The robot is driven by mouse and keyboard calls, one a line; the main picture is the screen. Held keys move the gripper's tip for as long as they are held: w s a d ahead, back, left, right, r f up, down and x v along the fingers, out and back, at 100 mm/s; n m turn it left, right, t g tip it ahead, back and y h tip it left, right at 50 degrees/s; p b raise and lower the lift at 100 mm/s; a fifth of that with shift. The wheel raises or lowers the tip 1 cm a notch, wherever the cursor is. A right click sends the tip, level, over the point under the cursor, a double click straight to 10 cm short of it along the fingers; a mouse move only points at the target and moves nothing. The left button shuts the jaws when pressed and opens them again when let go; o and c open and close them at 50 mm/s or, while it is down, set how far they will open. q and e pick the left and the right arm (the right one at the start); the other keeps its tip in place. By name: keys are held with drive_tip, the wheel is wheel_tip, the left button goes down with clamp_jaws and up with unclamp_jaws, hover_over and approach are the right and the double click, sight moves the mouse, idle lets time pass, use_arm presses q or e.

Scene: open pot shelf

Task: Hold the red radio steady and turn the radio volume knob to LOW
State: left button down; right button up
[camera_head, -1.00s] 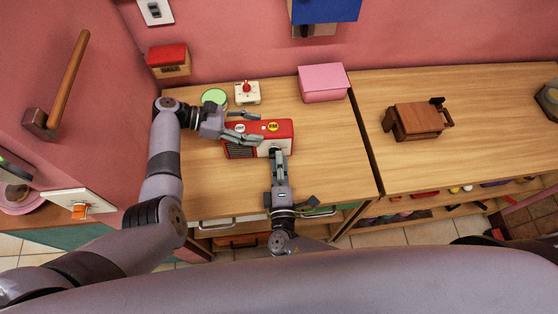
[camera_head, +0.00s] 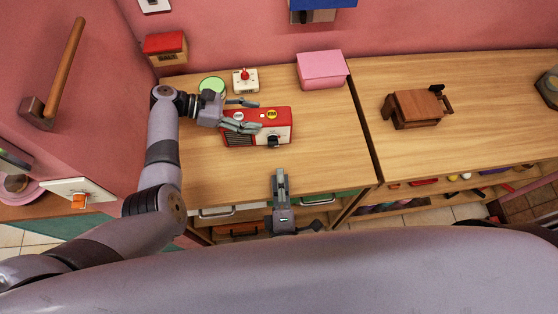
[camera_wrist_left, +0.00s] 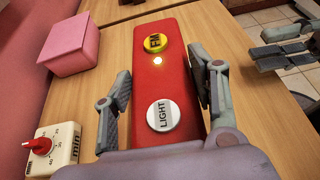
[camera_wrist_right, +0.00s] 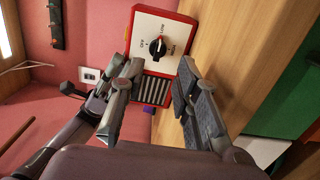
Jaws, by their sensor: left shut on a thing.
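The red radio (camera_head: 284,121) stands on the wooden counter, with its white front and black volume knob (camera_head: 273,141) facing me. My left gripper (camera_head: 257,115) is shut across the radio's body, one finger on each side, as the left wrist view shows (camera_wrist_left: 160,95). My right gripper (camera_head: 280,172) is apart from the radio, in front of it near the counter's edge. In the right wrist view its fingers are apart and empty (camera_wrist_right: 160,75). Beyond them the knob (camera_wrist_right: 157,47) shows, with OFF, LOW and HIGH around it. Its pointer appears turned toward LOW.
A green round item (camera_head: 212,86), a white timer with a red dial (camera_head: 245,80) and a pink box (camera_head: 321,69) stand behind the radio. A small brown wooden piece (camera_head: 416,107) is on the right counter. The counter right of the radio is clear.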

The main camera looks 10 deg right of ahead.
drive_tip(key=s, duration=0.3)
use_arm(q)
drive_tip(key=c, duration=0.6)
unclamp_jaws()
use_arm(e)
drive_tip(key=shift+w, duration=0.1)
use_arm(q)
drive_tip(key=v, duration=0.7)
drive_tip(key=shift+a+r, duration=0.1)
drive_tip(key=shift+a, duration=0.15)
